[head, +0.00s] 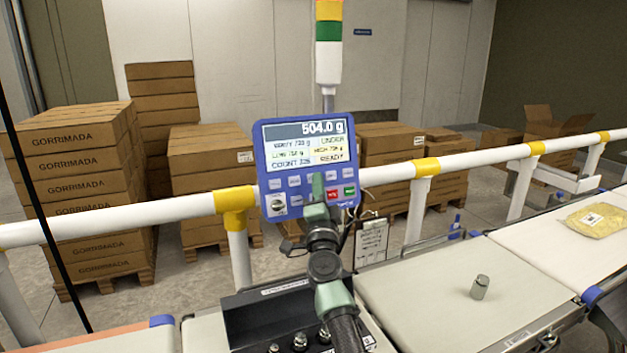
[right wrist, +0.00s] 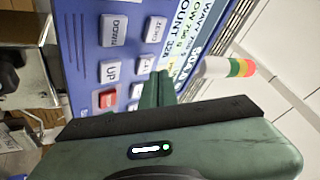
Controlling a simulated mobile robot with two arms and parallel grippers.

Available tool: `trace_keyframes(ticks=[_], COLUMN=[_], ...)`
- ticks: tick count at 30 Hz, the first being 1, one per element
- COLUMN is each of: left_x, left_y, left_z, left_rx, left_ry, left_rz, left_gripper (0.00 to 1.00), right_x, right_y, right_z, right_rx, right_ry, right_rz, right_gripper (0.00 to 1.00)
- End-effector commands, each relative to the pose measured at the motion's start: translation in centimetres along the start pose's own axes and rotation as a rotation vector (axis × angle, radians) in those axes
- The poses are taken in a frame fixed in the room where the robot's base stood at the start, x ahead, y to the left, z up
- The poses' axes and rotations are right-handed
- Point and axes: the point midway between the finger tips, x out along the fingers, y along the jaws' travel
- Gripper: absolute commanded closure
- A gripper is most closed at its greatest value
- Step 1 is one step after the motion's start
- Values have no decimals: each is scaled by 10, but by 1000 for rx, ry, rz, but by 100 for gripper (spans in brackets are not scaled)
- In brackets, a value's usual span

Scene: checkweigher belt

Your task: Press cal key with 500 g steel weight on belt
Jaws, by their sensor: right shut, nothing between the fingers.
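The blue checkweigher panel (head: 263,165) stands behind the belt, its screen (head: 310,143) reading 504.0 g and READY. It fills the upper left of the right wrist view (right wrist: 85,60), where keys marked DOWN, ZERO and UP show beside a red key (right wrist: 108,99). Contact is unclear. The steel weight (head: 480,288) stands upright on the belt (head: 430,290). My left gripper is out of view.
A white rail (head: 130,219) with yellow joints runs behind the belt. A black case (head: 270,305) with several metal knobs lies below the panel. A yellow packet (head: 598,220) is on the right-hand belt. A signal tower (head: 328,50) rises behind the panel. Stacked cartons (head: 75,180) stand beyond.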

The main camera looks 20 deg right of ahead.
Motion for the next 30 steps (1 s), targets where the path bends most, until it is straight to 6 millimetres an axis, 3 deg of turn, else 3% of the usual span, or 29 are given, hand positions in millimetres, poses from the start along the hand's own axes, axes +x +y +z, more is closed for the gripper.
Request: trace_keyframes(ticks=[30], left_x=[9], left_y=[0], left_z=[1], left_rx=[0], left_ry=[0], left_rz=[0], left_gripper=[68], right_x=[8], right_y=[6], right_z=[6], right_rx=[0], right_ry=[0], right_rz=[0], right_gripper=[100])
